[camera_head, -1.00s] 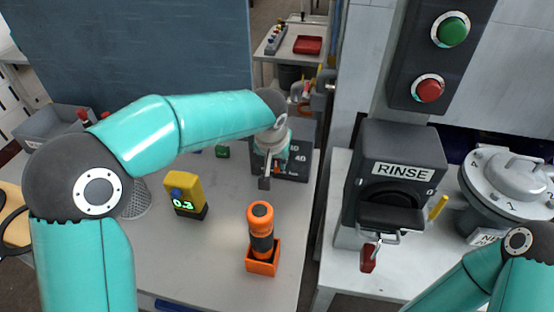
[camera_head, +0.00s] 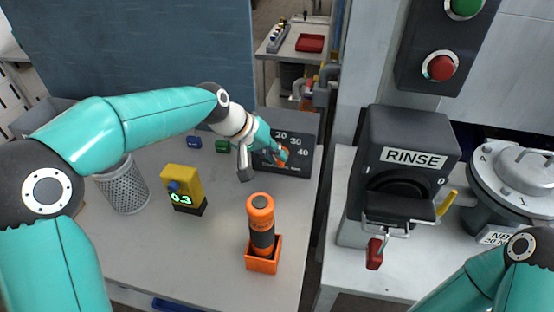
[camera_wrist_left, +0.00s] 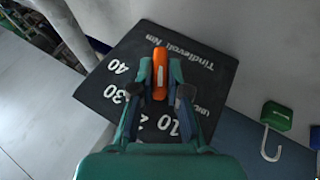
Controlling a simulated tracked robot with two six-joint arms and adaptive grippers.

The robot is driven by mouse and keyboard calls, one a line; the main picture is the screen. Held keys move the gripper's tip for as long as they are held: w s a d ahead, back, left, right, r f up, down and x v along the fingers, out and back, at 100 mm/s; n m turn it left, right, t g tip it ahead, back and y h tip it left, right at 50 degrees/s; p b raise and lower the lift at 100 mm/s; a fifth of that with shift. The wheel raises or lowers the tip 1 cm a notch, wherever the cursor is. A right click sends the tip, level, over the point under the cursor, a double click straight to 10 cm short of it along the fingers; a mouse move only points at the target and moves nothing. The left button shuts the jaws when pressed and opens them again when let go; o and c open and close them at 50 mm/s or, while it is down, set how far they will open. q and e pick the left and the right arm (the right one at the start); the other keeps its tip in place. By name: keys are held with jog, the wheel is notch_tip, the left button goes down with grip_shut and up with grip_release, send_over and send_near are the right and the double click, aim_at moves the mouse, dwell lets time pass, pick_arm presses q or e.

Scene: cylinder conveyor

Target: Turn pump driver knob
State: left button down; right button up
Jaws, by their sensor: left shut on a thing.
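The pump driver is a dark panel (camera_head: 305,168) with white dial numbers at the back of the left table. It also shows in the left wrist view (camera_wrist_left: 212,72), where its numbers appear upside down. Its orange knob (camera_wrist_left: 160,72) is a long bar between the two fingers of my left gripper (camera_wrist_left: 160,95). In the head view my left gripper (camera_head: 281,155) reaches the panel's face and hides most of the knob. It is shut on the knob. The right arm shows at the bottom right, but its gripper is out of view.
An orange-black cylinder (camera_head: 261,225) stands in an orange holder in front. A yellow device (camera_head: 183,185) reading 0.3 and a mesh cup (camera_head: 122,187) are left. The RINSE machine (camera_head: 412,158) stands across a gap on the right. The front left table is fairly clear.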

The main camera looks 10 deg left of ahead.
pick_arm(q)
jog(key=shift+a+h+b, duration=0.15)
jog(key=shift+h+b, duration=0.45)
jog(key=shift+b, duration=0.2)
jog(key=c, duration=1.2)
grip_release()
jog(key=shift+o, duration=0.2)
jog(key=v, duration=1.1)
jog(key=shift+a+r, duration=0.3)
jog(key=shift+s, duration=0.15)
